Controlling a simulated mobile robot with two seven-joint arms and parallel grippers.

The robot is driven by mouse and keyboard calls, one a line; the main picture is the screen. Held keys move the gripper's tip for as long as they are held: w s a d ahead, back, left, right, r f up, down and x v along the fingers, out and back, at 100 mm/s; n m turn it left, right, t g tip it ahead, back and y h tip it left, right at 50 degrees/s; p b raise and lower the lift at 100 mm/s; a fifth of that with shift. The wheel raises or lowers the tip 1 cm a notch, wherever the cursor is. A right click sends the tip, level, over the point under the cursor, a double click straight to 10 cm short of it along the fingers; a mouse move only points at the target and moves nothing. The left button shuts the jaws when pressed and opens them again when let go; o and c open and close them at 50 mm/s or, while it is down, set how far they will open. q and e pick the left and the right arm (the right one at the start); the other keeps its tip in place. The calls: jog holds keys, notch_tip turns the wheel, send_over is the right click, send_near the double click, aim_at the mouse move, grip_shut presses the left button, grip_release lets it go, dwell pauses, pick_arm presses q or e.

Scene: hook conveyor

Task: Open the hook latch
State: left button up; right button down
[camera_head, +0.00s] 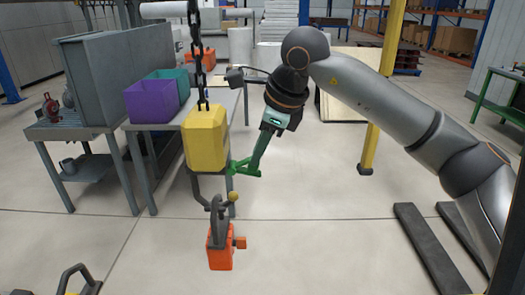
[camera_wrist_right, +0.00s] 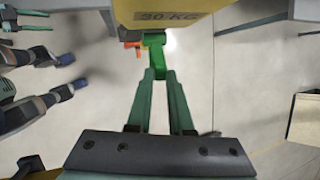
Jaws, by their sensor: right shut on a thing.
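The yellow hoist block (camera_head: 206,138) hangs upright on a dark chain (camera_head: 195,50). Its lower edge, marked 30 KG, is at the top of the wrist view (camera_wrist_right: 180,14). A dark hook (camera_head: 199,190) curves below the block. An orange load (camera_head: 220,250) with a dark ring hangs under it, and a small yellow ball (camera_head: 233,196) sits beside the hook. My right gripper (camera_head: 236,168) reaches in from the right, its green fingers closed together at the block's lower right. My left gripper is not seen.
A grey table with a purple bin (camera_head: 152,100), a teal bin (camera_head: 170,80) and a large grey case (camera_head: 118,70) stands behind at the left. A yellow post (camera_head: 382,90) stands behind my right arm. The floor around the hanging load is clear.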

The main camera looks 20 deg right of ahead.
jog(key=shift+w+d+r, duration=0.15)
jog(key=shift+w+r, duration=0.15)
jog(key=shift+r+h, duration=0.6)
jog(key=shift+r, duration=0.05)
jog(key=c, duration=1.6)
grip_release()
jog(key=shift+a, duration=0.2)
jog(key=c, duration=0.7)
grip_release()
jog(key=shift+s+r, duration=0.1)
jog(key=v, duration=0.8)
jog(key=shift+r, duration=0.35)
jog(key=shift+r, duration=0.1)
